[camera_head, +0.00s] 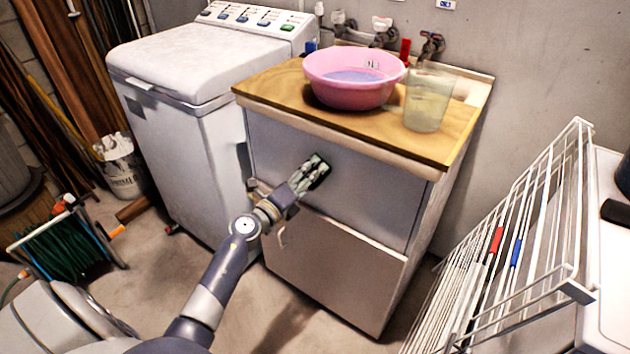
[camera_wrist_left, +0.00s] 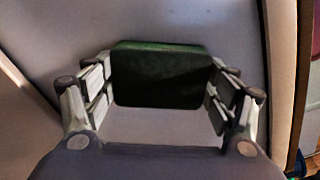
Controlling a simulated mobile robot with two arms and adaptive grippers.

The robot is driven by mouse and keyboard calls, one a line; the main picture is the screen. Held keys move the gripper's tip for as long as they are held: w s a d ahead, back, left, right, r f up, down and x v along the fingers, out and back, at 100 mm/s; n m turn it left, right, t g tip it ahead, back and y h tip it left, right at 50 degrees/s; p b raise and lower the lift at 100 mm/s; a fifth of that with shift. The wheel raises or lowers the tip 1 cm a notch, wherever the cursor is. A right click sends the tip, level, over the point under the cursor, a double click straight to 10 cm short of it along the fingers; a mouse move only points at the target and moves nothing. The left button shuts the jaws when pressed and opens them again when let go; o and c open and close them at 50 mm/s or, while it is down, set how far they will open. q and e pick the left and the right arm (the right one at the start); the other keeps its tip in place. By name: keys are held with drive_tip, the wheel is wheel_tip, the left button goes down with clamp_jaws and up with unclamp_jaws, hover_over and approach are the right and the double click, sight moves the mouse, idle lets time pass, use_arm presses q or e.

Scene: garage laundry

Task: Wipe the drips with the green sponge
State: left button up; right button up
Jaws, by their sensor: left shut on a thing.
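My left gripper (camera_head: 308,178) is in front of the grey upper front panel (camera_head: 370,193) of the wooden-topped cabinet. It is shut on the green sponge (camera_head: 320,172), which looks dark green. In the left wrist view the sponge (camera_wrist_left: 160,76) sits between the two fingers, its broad face toward the camera and the panel behind it. I cannot tell whether the sponge touches the panel. I cannot make out any drips on the panel. My right gripper is not in view.
A pink basin (camera_head: 352,92) of water and a clear container (camera_head: 427,104) stand on the wooden top (camera_head: 290,84). A washing machine (camera_head: 185,110) stands left of the cabinet. A white drying rack (camera_head: 520,235) stands at right. A green hose reel (camera_head: 66,250) is at left.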

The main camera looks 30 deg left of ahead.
use_arm(q)
drive_tip(key=shift+a+r, duration=0.25)
drive_tip(key=shift+a, duration=0.2)
drive_tip(key=shift+s+f+p, duration=0.15)
drive_tip(key=shift+s+p, duration=0.05)
drive_tip(key=shift+s, duration=1.25)
drive_tip(key=shift+s+f+p, duration=0.1)
drive_tip(key=shift+s+p, duration=0.1)
drive_tip(key=shift+s, duration=1.25)
drive_tip(key=shift+s+a, duration=0.1)
drive_tip(key=shift+s, duration=1.4)
